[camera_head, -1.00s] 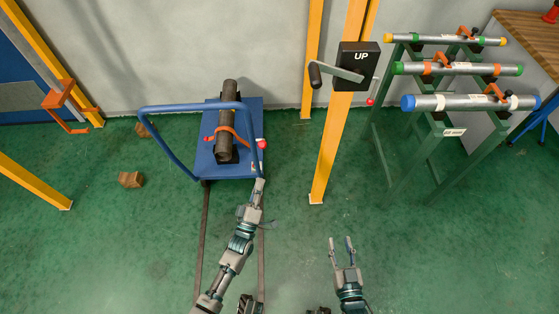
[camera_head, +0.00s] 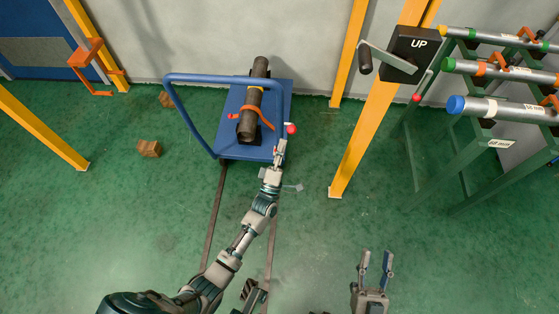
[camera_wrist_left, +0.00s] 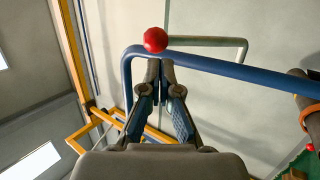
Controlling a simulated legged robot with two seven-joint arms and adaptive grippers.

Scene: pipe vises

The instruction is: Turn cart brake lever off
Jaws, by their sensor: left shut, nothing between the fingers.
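The blue cart (camera_head: 231,144) stands on the floor near the back wall, with a dark pipe strapped on it. Its brake lever ends in a red ball knob (camera_head: 292,128) at the cart's right front side. The red knob also shows in the left wrist view (camera_wrist_left: 155,40), just beyond my fingertips. My left gripper (camera_head: 280,144) is shut and empty, close below the knob; I cannot tell whether it touches it. It also shows in the left wrist view (camera_wrist_left: 160,64) with its fingertips together. My right gripper (camera_head: 376,254) is open and empty, at the lower right above the floor.
The cart's blue handle (camera_head: 205,78) rises at its left. A yellow post (camera_head: 365,140) with a crank box (camera_head: 410,52) stands right of the cart. A green pipe rack (camera_head: 470,165) is further right. Two rails run along the floor below the cart. Wooden blocks (camera_head: 149,149) lie at left.

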